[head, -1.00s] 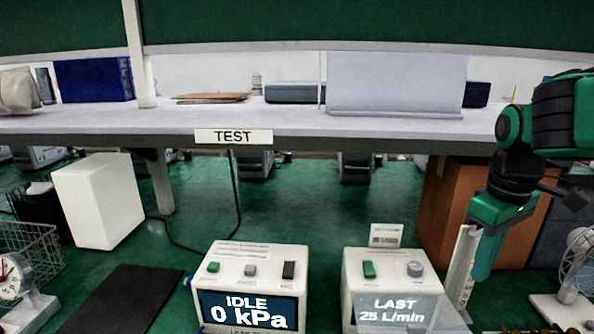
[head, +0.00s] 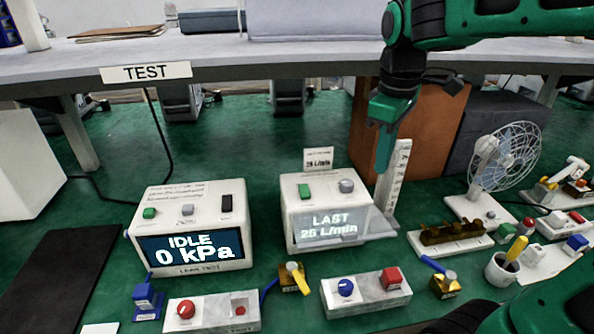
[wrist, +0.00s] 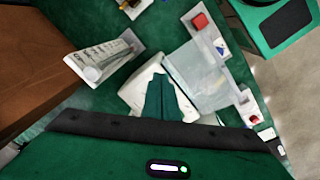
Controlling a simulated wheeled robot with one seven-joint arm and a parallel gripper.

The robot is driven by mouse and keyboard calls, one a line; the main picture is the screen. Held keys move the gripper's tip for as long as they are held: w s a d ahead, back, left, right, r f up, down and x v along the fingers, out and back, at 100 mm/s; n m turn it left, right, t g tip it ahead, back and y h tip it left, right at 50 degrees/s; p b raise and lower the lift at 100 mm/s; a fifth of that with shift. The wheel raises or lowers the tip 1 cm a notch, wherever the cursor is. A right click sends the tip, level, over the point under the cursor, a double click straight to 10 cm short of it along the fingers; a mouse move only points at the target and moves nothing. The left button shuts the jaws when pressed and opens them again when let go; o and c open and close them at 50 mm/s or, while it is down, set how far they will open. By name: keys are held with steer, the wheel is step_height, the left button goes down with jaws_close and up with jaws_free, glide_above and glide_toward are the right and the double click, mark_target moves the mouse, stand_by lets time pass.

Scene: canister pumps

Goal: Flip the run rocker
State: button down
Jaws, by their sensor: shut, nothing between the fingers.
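My gripper (head: 384,160) is shut and empty, its green fingers pointing down above and behind the right edge of the white "LAST 25 L/min" box (head: 292,212). In the wrist view the closed fingers (wrist: 166,98) overlap this white box. No label I can read says which switch is the run rocker. The white "IDLE 0 kPa" box (head: 135,243) carries a black rocker-like switch (head: 226,203), a green button (head: 149,213) and a grey one. A pale base in front carries a red rocker-like switch (head: 391,278) and a blue knob (head: 345,287).
The LAST box has a green button (head: 304,190), a grey knob (head: 346,186) and a clear flap (head: 370,222). A graduated upright (head: 397,175) stands beside my gripper. A fan (head: 508,160) and cup (head: 500,270) stand right. A bench (head: 300,58) runs behind.

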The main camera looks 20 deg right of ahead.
steer(key=w+a+r+n, duration=0.3)
steer(key=w+a+n, duration=0.15)
steer(key=a, duration=0.25)
steer(key=w+a+r+n, duration=0.3)
steer(key=a+n, duration=0.2)
steer(key=a, duration=0.2)
glide_toward(302, 186)
steer(key=shift+t, duration=0.4)
steer(key=f, duration=0.6)
steer(key=shift+w+d+f, duration=0.1)
steer(key=shift+d+f, duration=0.2)
steer(key=shift+f, duration=0.05)
steer(key=shift+a, duration=0.1)
